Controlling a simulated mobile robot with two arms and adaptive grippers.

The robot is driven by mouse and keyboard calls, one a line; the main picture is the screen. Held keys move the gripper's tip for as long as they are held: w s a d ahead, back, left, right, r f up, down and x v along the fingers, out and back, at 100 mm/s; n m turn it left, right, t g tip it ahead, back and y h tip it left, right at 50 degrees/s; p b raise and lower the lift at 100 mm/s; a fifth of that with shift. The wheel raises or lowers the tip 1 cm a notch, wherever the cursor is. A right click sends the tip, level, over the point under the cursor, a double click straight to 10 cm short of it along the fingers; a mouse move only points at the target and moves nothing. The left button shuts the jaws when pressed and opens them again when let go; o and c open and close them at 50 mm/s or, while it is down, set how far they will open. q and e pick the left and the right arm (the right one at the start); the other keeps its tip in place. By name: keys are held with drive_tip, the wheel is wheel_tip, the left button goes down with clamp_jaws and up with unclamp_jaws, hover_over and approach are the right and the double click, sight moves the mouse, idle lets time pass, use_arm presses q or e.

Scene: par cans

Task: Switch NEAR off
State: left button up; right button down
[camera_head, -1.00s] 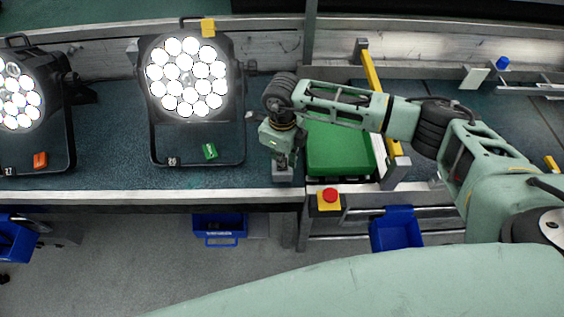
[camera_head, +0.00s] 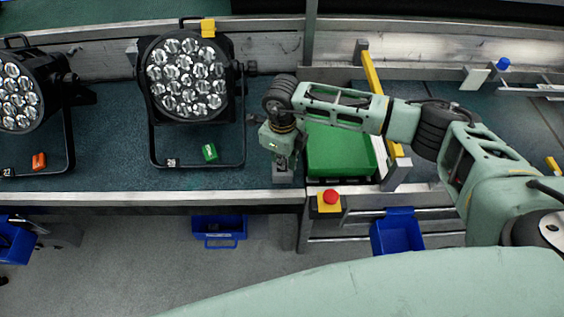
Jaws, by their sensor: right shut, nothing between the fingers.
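A black par can (camera_head: 187,77) stands on the bench left of centre, its lenses dark. A second par can (camera_head: 20,92) at the far left is dark too. A small green switch-like block (camera_head: 209,152) sits at the foot of the middle can, an orange one (camera_head: 39,160) at the left can. No readable NEAR label shows, so I cannot tell which thing bears that name. My right gripper (camera_head: 283,166) points down, shut and empty, at the bench's front edge over a small grey block (camera_head: 283,177). I cannot tell whether they touch. My left gripper is out of view.
A green box (camera_head: 340,149) stands right beside my right gripper, with a yellow bar (camera_head: 372,85) behind. A red button on a yellow base (camera_head: 330,196) sits at the front edge. Blue bins (camera_head: 219,227) hang below. The bench between the middle can and my gripper is clear.

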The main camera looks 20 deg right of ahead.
drive_tip(key=shift+r+p, duration=1.7)
drive_tip(key=shift+r, duration=1.6)
